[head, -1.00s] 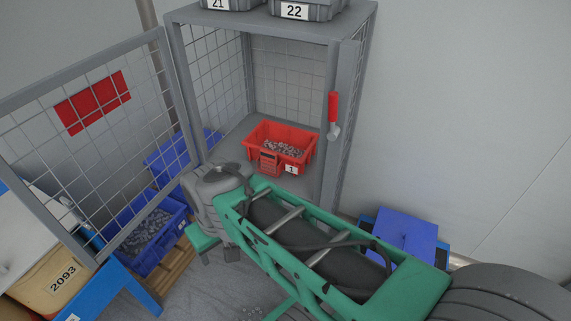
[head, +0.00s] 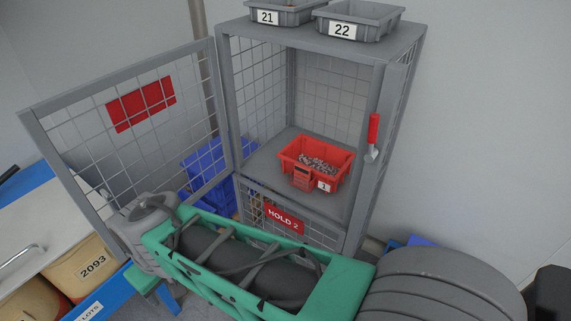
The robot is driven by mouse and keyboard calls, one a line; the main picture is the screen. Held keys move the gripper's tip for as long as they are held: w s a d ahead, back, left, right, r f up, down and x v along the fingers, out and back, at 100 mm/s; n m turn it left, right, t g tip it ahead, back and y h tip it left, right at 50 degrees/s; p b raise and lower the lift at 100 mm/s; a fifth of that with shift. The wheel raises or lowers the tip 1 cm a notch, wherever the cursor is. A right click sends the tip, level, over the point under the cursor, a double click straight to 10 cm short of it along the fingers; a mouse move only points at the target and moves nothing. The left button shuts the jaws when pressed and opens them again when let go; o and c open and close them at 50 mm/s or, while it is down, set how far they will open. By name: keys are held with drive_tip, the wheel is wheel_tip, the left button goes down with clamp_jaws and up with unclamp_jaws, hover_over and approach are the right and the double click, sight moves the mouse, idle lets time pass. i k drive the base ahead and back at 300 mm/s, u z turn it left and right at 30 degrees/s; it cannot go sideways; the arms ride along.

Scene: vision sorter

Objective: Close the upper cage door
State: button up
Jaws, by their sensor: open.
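The upper cage door (head: 150,125), a grey frame with wire mesh and a red plate, stands wide open to the left in the head view. It hangs from the left front post of the grey cage (head: 395,150). The upper compartment is open at the front and holds a red bin (head: 335,180) of small parts. A red-handled latch (head: 373,130) is on the cage's right front post. My green arm crosses the foreground, its grey joint overlapping the door's lower part. My gripper does not show, so its place relative to the door is hidden.
A lower mesh door with a red HOLD 2 sign (head: 285,219) sits below the opening, partly behind my arm. Grey bins (head: 359,20) stand on the cage top. Blue bins (head: 207,160) are behind the open door. A workbench (head: 45,225) with tan containers (head: 92,262) is at left.

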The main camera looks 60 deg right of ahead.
sight(130, 109)
drive_tip(key=z, duration=0.1)
drive_tip(key=i, duration=0.4)
drive_tip(key=z, duration=2.1)
drive_tip(key=i, duration=0.45)
drive_tip(key=u, duration=0.3)
drive_tip(key=k, duration=1.2)
drive_tip(key=u, duration=1.85)
drive_tip(key=i, duration=0.85)
drive_tip(key=u, duration=0.7)
